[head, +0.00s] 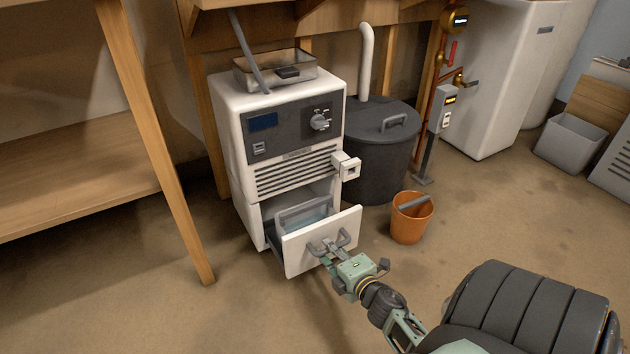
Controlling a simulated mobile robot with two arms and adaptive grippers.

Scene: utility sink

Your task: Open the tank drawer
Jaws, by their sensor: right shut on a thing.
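A white dehumidifier-like unit (228,140) stands on the floor under the wooden bench, with a dark control panel and a vent grille. Its tank drawer (298,262) at the bottom is pulled out toward me, and a grey tank (290,215) with bluish contents shows inside. A grey handle (344,238) is on the drawer front. My right gripper (330,248) is at the handle, shut on it, with the arm coming in from the lower right. The fingers partly hide the handle's middle. My left gripper is not in view.
An orange bucket (411,222) stands on the floor right of the drawer. A dark lidded bin (375,160) is behind it. A wooden table leg (165,170) stands at left. The floor in front of the drawer is clear.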

